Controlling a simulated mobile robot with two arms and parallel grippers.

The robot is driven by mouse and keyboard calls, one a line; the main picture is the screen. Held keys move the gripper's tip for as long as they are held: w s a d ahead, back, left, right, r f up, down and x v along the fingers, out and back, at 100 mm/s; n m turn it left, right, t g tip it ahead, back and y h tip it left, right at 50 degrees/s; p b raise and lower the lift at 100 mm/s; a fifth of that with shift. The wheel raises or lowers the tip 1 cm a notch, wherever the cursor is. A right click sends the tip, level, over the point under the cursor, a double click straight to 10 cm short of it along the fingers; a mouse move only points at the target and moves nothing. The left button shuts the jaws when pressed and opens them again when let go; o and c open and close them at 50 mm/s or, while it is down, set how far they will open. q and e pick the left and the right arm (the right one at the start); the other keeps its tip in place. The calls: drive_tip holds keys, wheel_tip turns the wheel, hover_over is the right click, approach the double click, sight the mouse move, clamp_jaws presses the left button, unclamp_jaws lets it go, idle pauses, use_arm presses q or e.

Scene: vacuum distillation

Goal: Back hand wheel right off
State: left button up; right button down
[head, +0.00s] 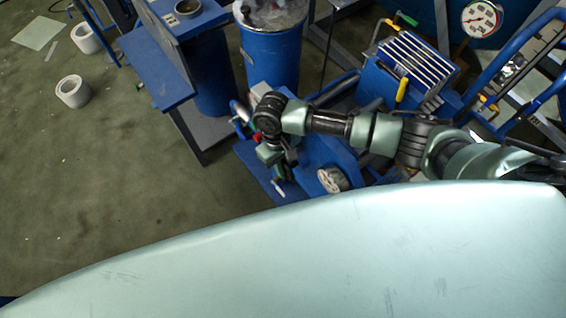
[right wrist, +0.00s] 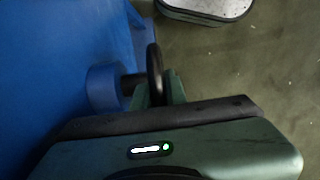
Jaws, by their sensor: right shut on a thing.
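The hand wheel (right wrist: 154,66) is a dark ring seen nearly edge-on in the right wrist view. It sits on a dark stem from a round blue fitting (right wrist: 102,88) on the side of a blue body. My right gripper (right wrist: 159,92) is shut on the near part of its rim. In the head view my right gripper (head: 277,170) reaches down at the left side of the low blue machine (head: 318,156); the wheel there is mostly hidden by the gripper. My left gripper is not in view.
A round gauge (head: 333,180) lies right of my gripper. A blue drum (head: 270,58) and a blue stand (head: 160,72) are behind it. White rings (head: 73,91) lie on the floor at left. Open floor is left of the machine.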

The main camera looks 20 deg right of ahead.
drive_tip(key=shift+g, duration=0.4)
drive_tip(key=c, duration=1.4)
unclamp_jaws()
drive_tip(key=shift+c, duration=0.2)
drive_tip(key=v, duration=0.7)
drive_tip(key=shift+w+a+r, duration=0.1)
drive_tip(key=shift+a+r, duration=0.05)
drive_tip(key=shift+r, duration=0.25)
